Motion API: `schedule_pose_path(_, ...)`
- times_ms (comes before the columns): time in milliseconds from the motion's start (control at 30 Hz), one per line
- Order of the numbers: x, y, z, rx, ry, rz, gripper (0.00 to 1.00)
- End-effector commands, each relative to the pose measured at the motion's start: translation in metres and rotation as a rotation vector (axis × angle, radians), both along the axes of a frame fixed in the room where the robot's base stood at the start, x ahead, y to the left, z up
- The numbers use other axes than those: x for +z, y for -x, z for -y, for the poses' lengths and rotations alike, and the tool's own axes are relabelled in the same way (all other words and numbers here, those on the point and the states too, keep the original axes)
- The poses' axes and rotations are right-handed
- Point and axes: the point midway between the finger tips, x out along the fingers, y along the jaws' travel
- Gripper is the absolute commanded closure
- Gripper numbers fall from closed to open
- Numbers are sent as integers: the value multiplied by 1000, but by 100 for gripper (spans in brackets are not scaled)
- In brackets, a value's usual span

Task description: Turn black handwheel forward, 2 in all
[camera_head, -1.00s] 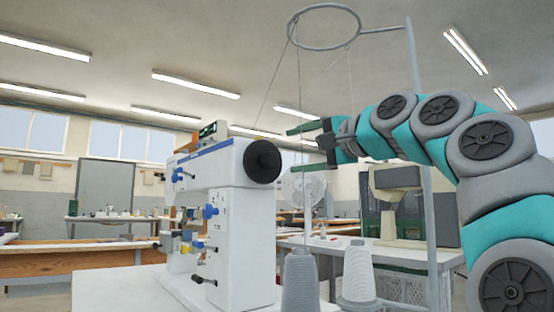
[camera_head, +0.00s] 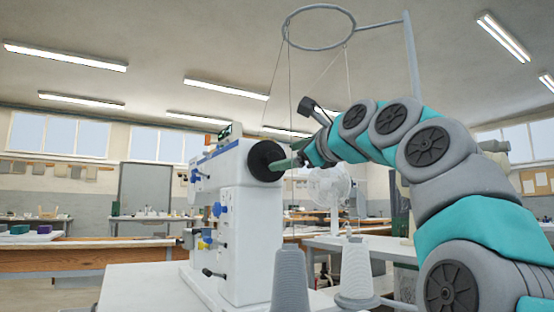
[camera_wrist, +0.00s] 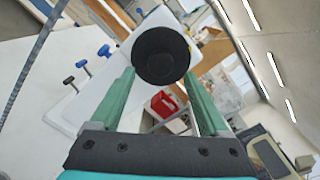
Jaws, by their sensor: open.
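The black handwheel (camera_head: 264,160) sits on the upper right end of the white machine (camera_head: 240,230). In the wrist view the handwheel (camera_wrist: 161,56) is a dark disc straight ahead. My gripper (camera_head: 286,163) is at the handwheel's right side in the head view. In the wrist view its two green fingers (camera_wrist: 160,85) are spread wide, with the tips one on each side of the handwheel's lower part. Nothing is held. Whether either finger touches the wheel cannot be told. The far finger is partly hidden in the head view.
Two thread cones, one grey (camera_head: 290,283) and one white (camera_head: 357,270), stand right of the machine. A thread stand with a wire ring (camera_head: 318,12) rises above, threads hanging down. A white fan (camera_head: 328,187) stands behind. Blue knobs (camera_wrist: 104,50) project from the machine.

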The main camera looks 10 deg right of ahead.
Motion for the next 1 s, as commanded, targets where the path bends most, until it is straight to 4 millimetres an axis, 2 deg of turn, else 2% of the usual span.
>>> schedule_pose_path(433,1,-38,-14,-1,2,1,21)
schedule_pose_path(1000,1,-45,-17,0,1,3,22)
